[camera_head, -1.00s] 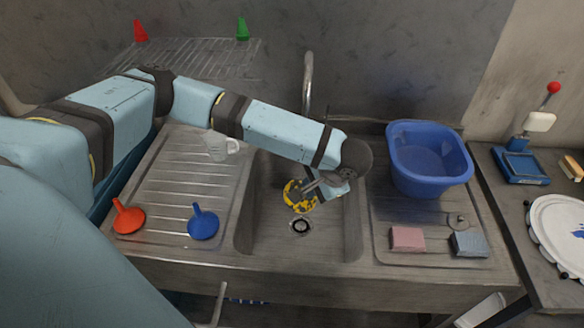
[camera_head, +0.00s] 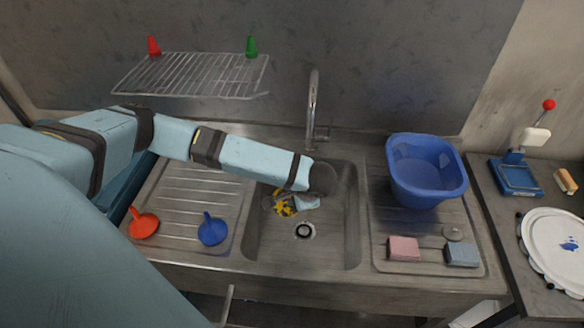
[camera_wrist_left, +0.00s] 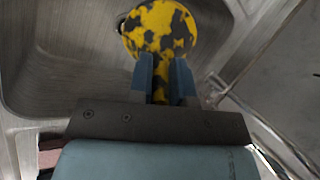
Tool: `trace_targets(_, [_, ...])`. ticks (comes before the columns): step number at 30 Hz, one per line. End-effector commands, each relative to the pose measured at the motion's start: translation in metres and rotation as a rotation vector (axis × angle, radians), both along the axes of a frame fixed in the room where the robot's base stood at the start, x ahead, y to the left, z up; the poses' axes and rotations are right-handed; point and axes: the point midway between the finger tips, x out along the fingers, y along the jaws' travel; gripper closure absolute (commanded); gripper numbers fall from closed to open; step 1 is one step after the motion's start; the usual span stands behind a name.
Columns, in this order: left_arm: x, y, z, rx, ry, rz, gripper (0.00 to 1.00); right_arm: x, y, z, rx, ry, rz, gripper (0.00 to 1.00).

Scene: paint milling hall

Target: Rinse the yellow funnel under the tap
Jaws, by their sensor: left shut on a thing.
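The yellow funnel (camera_head: 283,207), with dark patches over it, is inside the sink basin (camera_head: 335,240), behind and left of the drain. My left gripper (camera_wrist_left: 164,75) is shut on the funnel's narrow stem, and the round wide end (camera_wrist_left: 160,28) faces away from the fingers in the left wrist view. In the head view my left wrist partly hides the funnel. The tap (camera_head: 314,100) stands at the back of the sink, behind my wrist. I see no water running. My right gripper is not in view.
A red-orange funnel (camera_head: 143,224) and a blue funnel (camera_head: 211,231) are on the left drainboard. A blue tub (camera_head: 427,170), a pink block (camera_head: 403,248) and a grey block (camera_head: 461,254) are on the right. A wire rack (camera_head: 190,75) hangs behind.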

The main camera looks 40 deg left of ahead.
Motion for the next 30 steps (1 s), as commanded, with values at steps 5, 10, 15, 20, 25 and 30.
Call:
trace_targets(5, [0.017, 0.007, -0.003, 0.002, -0.002, 0.000, 1.00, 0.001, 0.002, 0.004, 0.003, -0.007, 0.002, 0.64])
trace_targets(10, [0.033, 0.013, -0.010, 0.001, -0.001, 0.000, 1.00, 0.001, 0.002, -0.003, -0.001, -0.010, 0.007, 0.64])
trace_targets(15, [0.048, 0.020, -0.013, 0.002, -0.002, 0.000, 1.00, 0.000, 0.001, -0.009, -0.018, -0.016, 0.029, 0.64])
trace_targets(20, [0.063, 0.026, -0.018, 0.002, -0.003, 0.001, 1.00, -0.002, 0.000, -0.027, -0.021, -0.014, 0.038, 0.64])
trace_targets(25, [0.078, 0.032, -0.017, 0.000, 0.000, 0.002, 1.00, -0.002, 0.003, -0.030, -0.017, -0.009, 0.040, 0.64])
trace_targets(30, [0.092, 0.037, -0.020, 0.000, 0.000, 0.001, 1.00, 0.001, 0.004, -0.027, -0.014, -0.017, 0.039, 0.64])
